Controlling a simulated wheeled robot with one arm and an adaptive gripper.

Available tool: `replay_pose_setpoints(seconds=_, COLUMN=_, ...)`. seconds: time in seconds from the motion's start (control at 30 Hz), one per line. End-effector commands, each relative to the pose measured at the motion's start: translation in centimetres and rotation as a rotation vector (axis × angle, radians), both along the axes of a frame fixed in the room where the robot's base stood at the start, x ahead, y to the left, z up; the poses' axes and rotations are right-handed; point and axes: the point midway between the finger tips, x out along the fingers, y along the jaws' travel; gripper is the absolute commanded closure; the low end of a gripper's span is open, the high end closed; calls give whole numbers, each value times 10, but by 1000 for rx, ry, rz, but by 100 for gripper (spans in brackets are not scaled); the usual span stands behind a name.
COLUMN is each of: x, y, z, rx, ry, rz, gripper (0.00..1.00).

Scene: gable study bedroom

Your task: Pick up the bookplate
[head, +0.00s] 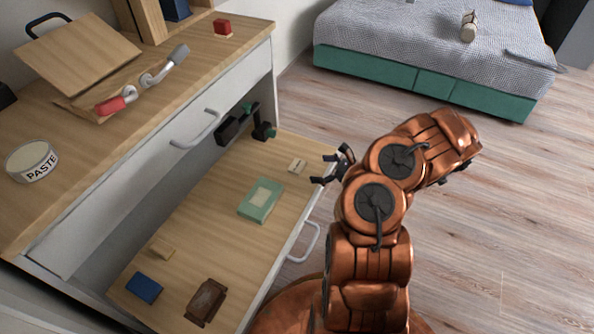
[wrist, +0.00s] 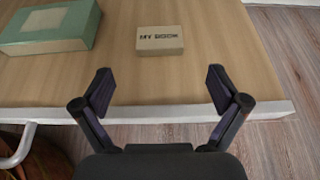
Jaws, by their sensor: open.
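The bookplate, a small tan block with dark lettering reading "MY BOOK" (wrist: 160,40), lies flat on the wooden surface of the pulled-out drawer in the wrist view. In the head view the bookplate (head: 298,166) is near the drawer's far right corner. My gripper (head: 328,168) is at the drawer's right edge, just right of the bookplate. In the wrist view my gripper (wrist: 160,85) is open and empty, its fingers spread wide. The bookplate lies ahead of the fingertips, roughly centred between them and not touching them.
A green book-like box (head: 260,199) lies left of the bookplate. Dark items (head: 262,131) stand at the drawer's back. A blue block (head: 144,288), a small tan block (head: 162,247) and a brown object (head: 206,301) lie at the near end. The drawer handle (head: 305,243) sticks out front.

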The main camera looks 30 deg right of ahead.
Motion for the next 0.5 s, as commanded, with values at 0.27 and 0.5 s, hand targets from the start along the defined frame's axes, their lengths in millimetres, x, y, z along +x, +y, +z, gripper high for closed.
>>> replay_pose_setpoints(seconds=0.27, x=20, y=13, z=-10, rx=1, ry=-1, rz=3, gripper=3)
replay_pose_setpoints(seconds=0.5, x=46, y=30, z=-17, rx=0, ry=-1, rz=4, gripper=3)
